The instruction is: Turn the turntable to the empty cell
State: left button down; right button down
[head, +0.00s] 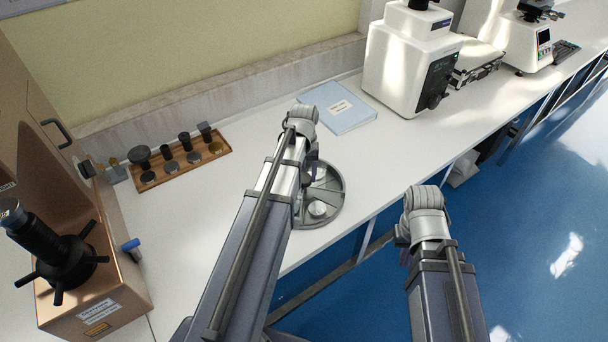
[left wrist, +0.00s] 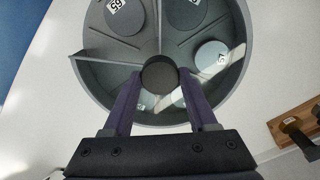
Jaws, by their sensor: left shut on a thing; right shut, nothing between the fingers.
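The round grey turntable (head: 334,209) stands on the white bench, partly hidden by my left arm. It also shows in the left wrist view (left wrist: 236,84), divided by thin walls into cells. My left gripper (left wrist: 158,82) is shut on the dark round centre knob (left wrist: 159,72), one finger on each side. A disc labelled 65 (left wrist: 124,14), a dark disc (left wrist: 186,12) and a paler labelled disc (left wrist: 211,57) lie in cells. The left-hand cell shows no disc in its visible part. My right gripper (head: 404,252) is shut and empty beyond the bench's front edge, mostly hidden by its wrist.
A wooden rack (head: 187,163) with dark-topped parts stands left of the turntable. A blue booklet (head: 341,109) lies behind it. A brown tester (head: 110,285) stands at left, a white tester (head: 405,65) at back right. Bench around the turntable is mostly clear.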

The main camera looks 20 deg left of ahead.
aim_at(304, 178)
pick_arm(q)
jog(key=shift+m, duration=5.5)
jog(key=shift+c, duration=1)
grip_release()
jog(key=shift+r, duration=0.1)
notch_tip(304, 178, up, 8)
jog(key=p, duration=0.8)
